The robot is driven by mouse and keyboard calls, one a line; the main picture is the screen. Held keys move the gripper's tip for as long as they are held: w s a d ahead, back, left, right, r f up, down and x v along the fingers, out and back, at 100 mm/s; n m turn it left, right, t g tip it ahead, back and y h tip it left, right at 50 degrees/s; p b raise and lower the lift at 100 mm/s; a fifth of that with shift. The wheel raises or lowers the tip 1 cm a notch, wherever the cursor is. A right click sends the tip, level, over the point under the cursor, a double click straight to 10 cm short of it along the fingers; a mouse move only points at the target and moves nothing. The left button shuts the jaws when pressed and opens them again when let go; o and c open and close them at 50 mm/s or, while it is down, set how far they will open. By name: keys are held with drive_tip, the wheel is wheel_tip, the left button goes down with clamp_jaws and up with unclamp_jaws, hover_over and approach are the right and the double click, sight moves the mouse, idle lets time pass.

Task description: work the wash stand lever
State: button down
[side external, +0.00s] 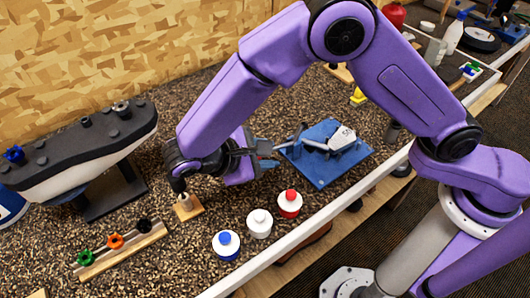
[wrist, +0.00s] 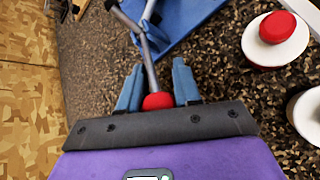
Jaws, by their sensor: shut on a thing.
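The lever is a grey metal rod (wrist: 151,75) with a red ball knob (wrist: 157,101) at its near end, seen in the wrist view. The knob lies between the blue fingers of my gripper (wrist: 157,78), which is shut on the lever. The rod runs away from the fingers toward a blue board (wrist: 190,22). In the side view my gripper (side external: 267,155) is at the left edge of the blue board (side external: 325,178). A pale club head (side external: 343,138) marked with a number rests over the board. The knob is hidden there by my gripper.
Bottles with blue (side external: 226,238), white (side external: 260,216) and red (side external: 290,196) caps stand near the front edge. A small wooden block (side external: 188,208) and a rack of coloured pieces (side external: 122,250) sit left. A boat-shaped body (side external: 85,155) stands at the back left.

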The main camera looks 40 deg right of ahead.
drive_tip(key=shift+s+d, duration=0.1)
drive_tip(key=shift+d, duration=0.1)
drive_tip(key=c, duration=0.8)
unclamp_jaws()
drive_tip(key=shift+a, duration=0.15)
drive_tip(key=v, duration=1.1)
drive_tip(key=shift+a+r, duration=0.25)
drive_tip(key=shift+a, duration=0.05)
